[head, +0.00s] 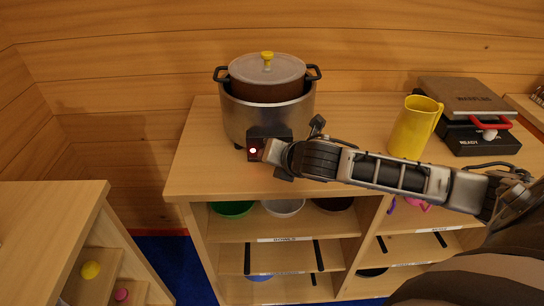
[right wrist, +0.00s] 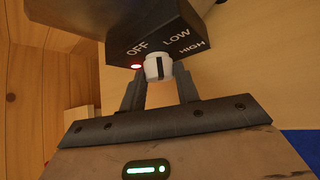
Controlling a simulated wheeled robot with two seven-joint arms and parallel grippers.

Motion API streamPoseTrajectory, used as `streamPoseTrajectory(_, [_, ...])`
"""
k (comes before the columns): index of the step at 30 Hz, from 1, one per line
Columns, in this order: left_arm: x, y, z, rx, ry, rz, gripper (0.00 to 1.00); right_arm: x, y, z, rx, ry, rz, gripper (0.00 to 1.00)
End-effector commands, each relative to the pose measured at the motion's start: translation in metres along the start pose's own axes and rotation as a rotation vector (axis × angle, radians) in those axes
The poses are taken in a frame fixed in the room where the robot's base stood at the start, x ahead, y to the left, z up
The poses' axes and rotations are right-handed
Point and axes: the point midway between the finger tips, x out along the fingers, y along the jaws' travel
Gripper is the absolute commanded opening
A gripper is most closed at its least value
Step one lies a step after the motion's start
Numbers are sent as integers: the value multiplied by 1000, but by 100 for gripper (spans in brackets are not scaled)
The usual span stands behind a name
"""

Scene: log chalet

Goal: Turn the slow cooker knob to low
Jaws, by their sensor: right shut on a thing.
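The slow cooker (head: 240,117) stands on the wooden counter, a metal pot with a dark inner pot, a clear lid and a yellow lid handle. Its dark control box (right wrist: 110,38) reads OFF, LOW and HIGH, with a red light lit beside OFF. The white knob (right wrist: 155,68) has a dark pointer slot; I cannot tell exactly which label it points at. My right gripper (right wrist: 160,82) is shut on the knob, one finger on each side. In the head view my right gripper (head: 279,153) is at the front of the box and hides most of the knob. My left gripper is not in view.
A yellow jug (head: 411,130) stands to the right on the counter (head: 200,160), behind my right arm. Shelves with bowls (head: 283,207) lie below. The counter left of the cooker is clear.

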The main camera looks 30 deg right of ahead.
Motion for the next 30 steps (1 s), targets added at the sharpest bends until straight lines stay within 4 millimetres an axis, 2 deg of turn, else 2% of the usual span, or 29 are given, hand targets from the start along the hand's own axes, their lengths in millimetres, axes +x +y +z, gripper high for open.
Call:
streamPoseTrajectory(12, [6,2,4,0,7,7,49,1,-4,0,172,-15,174,8])
streamPoseTrajectory(30, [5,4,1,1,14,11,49,1,-3,2,213,-20,215,8])
